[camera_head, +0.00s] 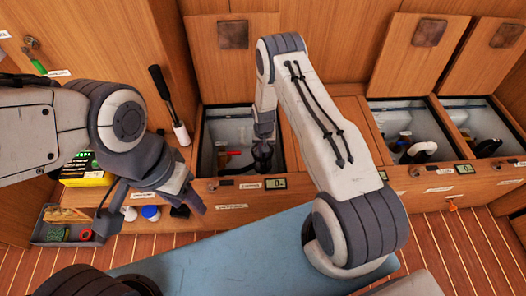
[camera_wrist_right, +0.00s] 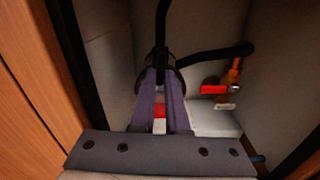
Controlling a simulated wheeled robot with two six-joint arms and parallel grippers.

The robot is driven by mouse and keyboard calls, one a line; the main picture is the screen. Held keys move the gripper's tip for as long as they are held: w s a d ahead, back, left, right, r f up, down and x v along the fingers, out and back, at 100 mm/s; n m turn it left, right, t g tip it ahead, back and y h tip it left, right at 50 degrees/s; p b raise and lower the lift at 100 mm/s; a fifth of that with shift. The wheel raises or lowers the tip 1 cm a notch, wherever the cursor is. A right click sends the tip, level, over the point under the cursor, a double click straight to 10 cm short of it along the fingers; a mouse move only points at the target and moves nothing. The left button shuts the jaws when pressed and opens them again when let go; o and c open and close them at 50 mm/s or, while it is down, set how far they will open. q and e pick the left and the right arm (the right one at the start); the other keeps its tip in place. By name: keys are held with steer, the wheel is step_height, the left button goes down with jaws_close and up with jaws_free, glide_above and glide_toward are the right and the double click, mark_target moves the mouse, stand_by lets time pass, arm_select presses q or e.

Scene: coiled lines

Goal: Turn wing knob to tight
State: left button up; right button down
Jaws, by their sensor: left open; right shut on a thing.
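A small red and white patch (camera_wrist_right: 159,118) shows between the fingers. To the right, apart from the fingers, is a red lever (camera_wrist_right: 213,89) on a brass fitting. My left gripper (camera_head: 150,208) is open and empty above the left counter.
Locker walls stand close around my right gripper. Two more open lockers (camera_head: 410,110) are at right. Small bottles, an open tray (camera_head: 45,232) and a black-handled tool (camera_head: 181,133) are near my left arm. A blue mat (camera_head: 230,258) lies in front.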

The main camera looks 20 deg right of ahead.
steer(key=shift+s+m, duration=0.1)
steer(key=shift+m, duration=0.7)
steer(key=c, duration=0.9)
jaws_free()
steer(key=shift+r, duration=0.1)
